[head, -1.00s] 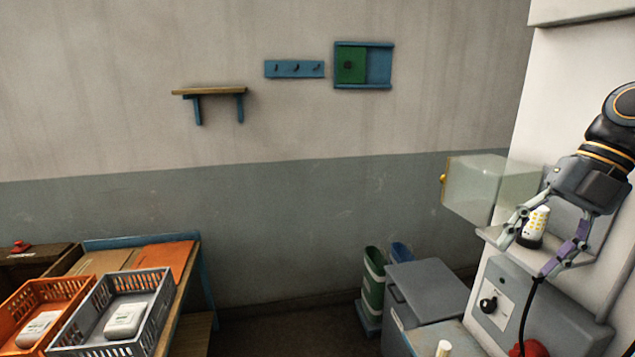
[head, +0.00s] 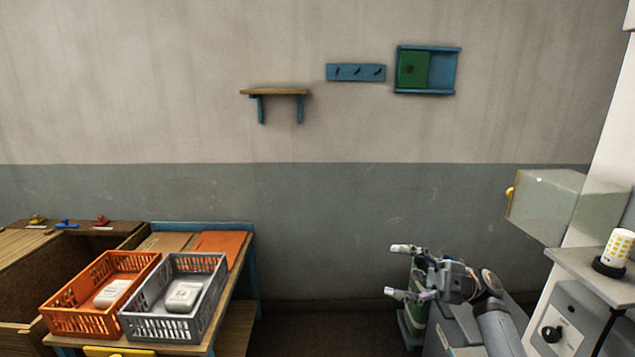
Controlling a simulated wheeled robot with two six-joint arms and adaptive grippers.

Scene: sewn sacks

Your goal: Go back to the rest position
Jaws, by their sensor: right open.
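My right gripper (head: 402,271) is in the lower right of the head view. Its two fingers point left and are spread apart, with nothing between them. It is in front of the green bin (head: 416,318) and hides part of it. It is apart from the white and yellow lamp (head: 620,247), which stands upright on a ledge at the far right. My left gripper is not in view.
An orange crate (head: 62,322) and a grey crate (head: 149,328), each with a white packet inside, stand on a table at the lower left. A glass door (head: 548,203) with a yellow knob juts out at the right. Floor between table and bins looks clear.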

